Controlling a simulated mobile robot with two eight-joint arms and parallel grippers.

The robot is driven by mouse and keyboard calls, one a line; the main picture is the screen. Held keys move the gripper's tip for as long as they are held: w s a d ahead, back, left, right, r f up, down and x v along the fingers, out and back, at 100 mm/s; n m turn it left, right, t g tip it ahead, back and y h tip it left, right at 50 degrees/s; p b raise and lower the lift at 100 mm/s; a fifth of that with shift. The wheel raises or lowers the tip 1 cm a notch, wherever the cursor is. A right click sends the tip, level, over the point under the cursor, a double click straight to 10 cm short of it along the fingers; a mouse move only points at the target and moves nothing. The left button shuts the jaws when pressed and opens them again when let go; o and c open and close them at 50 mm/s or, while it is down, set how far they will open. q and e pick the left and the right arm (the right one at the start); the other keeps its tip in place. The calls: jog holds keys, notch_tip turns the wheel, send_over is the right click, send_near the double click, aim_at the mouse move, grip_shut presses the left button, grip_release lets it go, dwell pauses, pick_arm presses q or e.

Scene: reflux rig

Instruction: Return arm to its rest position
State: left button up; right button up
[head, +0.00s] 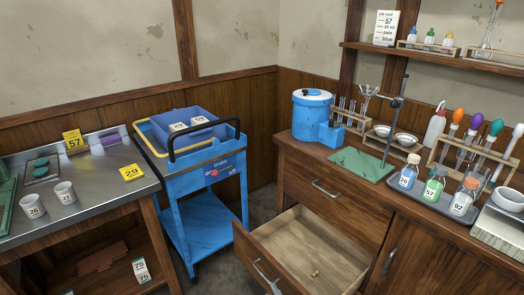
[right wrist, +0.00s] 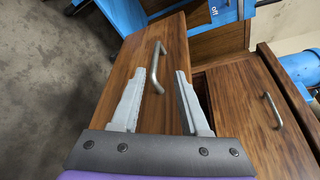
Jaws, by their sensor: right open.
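My right gripper (right wrist: 166,62) shows in the right wrist view with its two grey fingers apart and nothing held. It faces the wooden front of the pulled-out drawer. The drawer's metal handle (right wrist: 155,72) appears between the fingers, and I cannot tell how far beyond the tips it lies. In the head view the lower drawer (head: 308,243) stands open, with a small pale object (head: 316,273) on its floor. Neither arm shows in the head view, and my left gripper is in no view.
A blue cart (head: 205,190) stands left of the wooden cabinet, with a gap of floor between them. A steel bench (head: 95,200) with white cups (head: 64,192) stands at left.

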jog(key=s+r+n+g+y, duration=0.1)
jog(key=s+r+n+g, duration=0.1)
jog(key=s+r+n, duration=0.3)
jog(key=s+r+n+g, duration=0.2)
jog(key=r+n, duration=0.4)
jog(key=r, duration=0.1)
jog(key=s+d+n+g+h, duration=0.35)
jog(key=s+d, duration=0.35)
jog(key=s, duration=0.4)
jog(key=s+d+n+g+h, duration=0.3)
jog(key=s+d+n, duration=0.25)
jog(key=s, duration=0.65)
pick_arm(q)
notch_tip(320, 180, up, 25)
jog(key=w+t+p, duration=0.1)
jog(key=p, duration=2)
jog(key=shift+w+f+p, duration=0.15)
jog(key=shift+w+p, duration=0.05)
jog(key=shift+p, duration=0.1)
pick_arm(e)
notch_tip(320, 180, up, 26)
jog(key=w+d+t, duration=0.1)
jog(key=shift+w+f, duration=0.15)
jog(key=shift+f, duration=0.05)
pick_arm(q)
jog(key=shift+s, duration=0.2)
pick_arm(e)
jog(key=shift+t, duration=0.25)
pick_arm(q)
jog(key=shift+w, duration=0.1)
